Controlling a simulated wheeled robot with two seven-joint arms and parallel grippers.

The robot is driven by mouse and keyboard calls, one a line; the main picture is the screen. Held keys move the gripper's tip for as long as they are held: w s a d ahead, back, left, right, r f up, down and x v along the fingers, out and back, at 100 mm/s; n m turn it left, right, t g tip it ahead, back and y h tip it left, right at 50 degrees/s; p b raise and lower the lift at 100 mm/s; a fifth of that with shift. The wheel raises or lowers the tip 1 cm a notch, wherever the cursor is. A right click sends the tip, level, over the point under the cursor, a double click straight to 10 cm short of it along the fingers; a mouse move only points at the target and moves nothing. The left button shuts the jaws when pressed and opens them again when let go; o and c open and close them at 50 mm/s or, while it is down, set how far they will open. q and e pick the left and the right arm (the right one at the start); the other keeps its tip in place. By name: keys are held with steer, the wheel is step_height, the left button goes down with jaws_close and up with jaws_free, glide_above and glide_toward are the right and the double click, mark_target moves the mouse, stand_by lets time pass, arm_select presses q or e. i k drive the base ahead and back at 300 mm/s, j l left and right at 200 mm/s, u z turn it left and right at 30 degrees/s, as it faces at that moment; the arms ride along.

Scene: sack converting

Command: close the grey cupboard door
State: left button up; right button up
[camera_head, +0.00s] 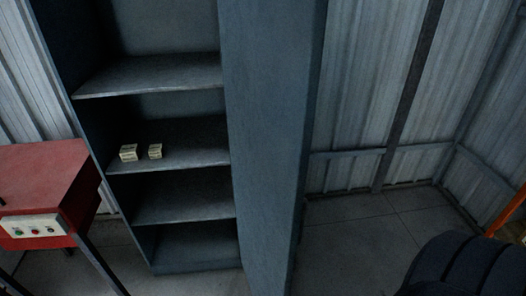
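The grey cupboard (187,212) stands against the wall left of centre, with several shelves showing. Its grey door (268,130) stands open, swung out toward me from the cupboard's right side, and hides the right part of the inside. The door's lower end runs out of the bottom of the view. Two small pale boxes (129,153) and (155,151) sit side by side on a middle shelf, well inside. Neither of my grippers is in view, and nothing of mine is seen touching the door.
A red machine (45,185) with a button panel (36,227) and dark legs stands at the left, close to the cupboard. A dark ribbed object (465,268) fills the bottom right corner. An orange bar (508,212) shows at the right edge. Concrete floor (365,235) right of the door is clear.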

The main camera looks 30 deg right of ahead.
mark_target(272, 50)
steer(key=l, duration=0.65)
steer(key=k+l+u, duration=0.1)
steer(key=l, duration=1.2)
steer(key=k+u, duration=0.05)
